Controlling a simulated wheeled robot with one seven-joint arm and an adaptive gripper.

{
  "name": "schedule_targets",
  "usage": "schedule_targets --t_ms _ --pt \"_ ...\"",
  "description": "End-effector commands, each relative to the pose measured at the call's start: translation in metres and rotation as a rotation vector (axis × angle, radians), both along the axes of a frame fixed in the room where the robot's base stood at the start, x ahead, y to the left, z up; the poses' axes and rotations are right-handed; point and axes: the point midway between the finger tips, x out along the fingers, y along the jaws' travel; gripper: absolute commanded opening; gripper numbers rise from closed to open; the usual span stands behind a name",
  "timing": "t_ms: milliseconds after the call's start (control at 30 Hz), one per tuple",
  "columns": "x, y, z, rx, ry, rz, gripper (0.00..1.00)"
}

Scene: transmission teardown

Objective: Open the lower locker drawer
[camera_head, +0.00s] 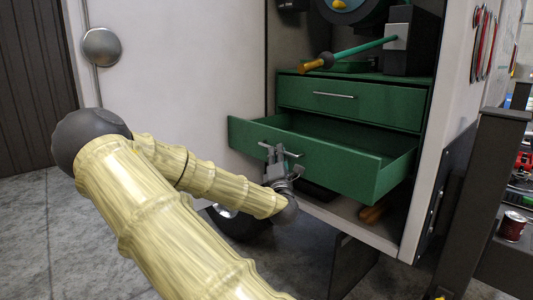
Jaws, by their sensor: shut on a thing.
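The lower locker drawer (345,168) is green and stands well out of its cabinet, its empty-looking inside partly in view. Its bar handle (291,154) is on the front panel. My gripper (273,153) is at the handle and shut on it, with my arm reaching in from the lower left. The fingers hide part of the handle. The upper drawer (330,107) is shut, with a thin bar handle (334,95).
A long tool with a green shaft (360,48) and orange grip lies above the drawers. A wheel (232,222) is under the white side wall (180,80). A dark post (480,200) and a red can (512,226) are at right. An orange item (372,213) lies below the open drawer.

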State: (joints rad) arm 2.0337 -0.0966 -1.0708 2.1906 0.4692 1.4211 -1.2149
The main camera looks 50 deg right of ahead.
Motion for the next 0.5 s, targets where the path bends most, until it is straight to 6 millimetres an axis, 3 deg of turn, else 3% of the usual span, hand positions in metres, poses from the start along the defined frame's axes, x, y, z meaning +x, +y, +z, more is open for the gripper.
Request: schedule_targets --t_ms 433,467,500 --pt "-0.0034 0.0005 -0.0011 0.002 0.001 -0.006 0.0" --pt "-0.0034 0.0005 -0.001 0.002 0.001 -0.006 0.14" --pt "-0.0033 0.0005 -0.001 0.002 0.001 -0.006 0.19"
